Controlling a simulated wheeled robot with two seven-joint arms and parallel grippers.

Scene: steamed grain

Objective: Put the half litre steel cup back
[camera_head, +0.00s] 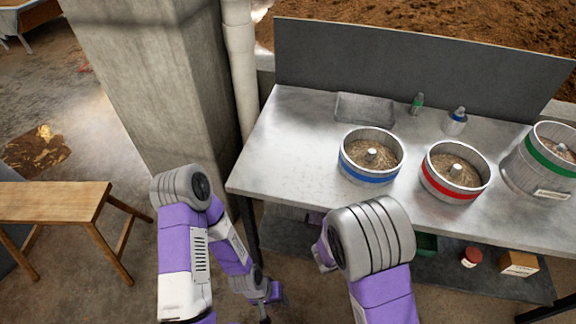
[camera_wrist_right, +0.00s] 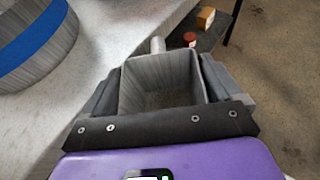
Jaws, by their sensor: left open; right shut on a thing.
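The steel cup (camera_wrist_right: 160,78) shows in the right wrist view as an open, angular grey vessel with a short handle at its far side. My right gripper (camera_wrist_right: 160,92) is shut on it, with a finger on each side, and the cup looks empty. It is held beside the table edge. In the head view my right forearm hides the cup and the right gripper. My left gripper (camera_head: 265,294) hangs low, left of the table, open and apart from the cup.
The steel table (camera_head: 290,165) holds a blue-banded pot (camera_head: 369,176), a red-banded pot (camera_head: 450,189), a green-banded pot (camera_head: 530,172), a shallow tray (camera_head: 365,108) and two small bottles. Its left part is clear. A lower shelf holds a jar (camera_head: 471,257) and box (camera_head: 519,264). A wooden bench (camera_head: 55,202) stands left.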

